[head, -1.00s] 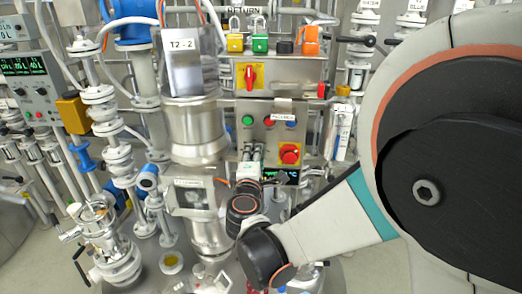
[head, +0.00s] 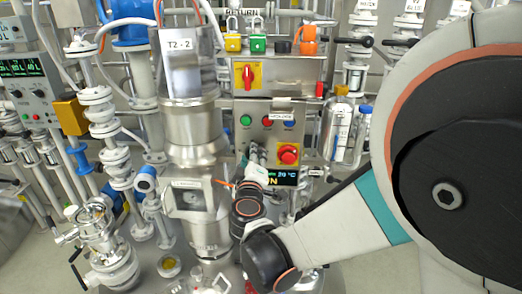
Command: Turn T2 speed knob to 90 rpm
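A steel control box (head: 290,118) stands right of the vessel labelled T2 - 2 (head: 182,45). Its front has a green button (head: 246,120), a red button (head: 267,121), a blue button (head: 290,123) and a red emergency stop (head: 288,154) on yellow. A lit display (head: 284,178) sits at its lower part, partly covered by my arm.
Above the panel is a red rotary switch (head: 248,74) on yellow. Padlocks in yellow (head: 233,43) and green (head: 257,44) hang higher up. Valves and pipes (head: 98,110) crowd the left. My arm fills the right.

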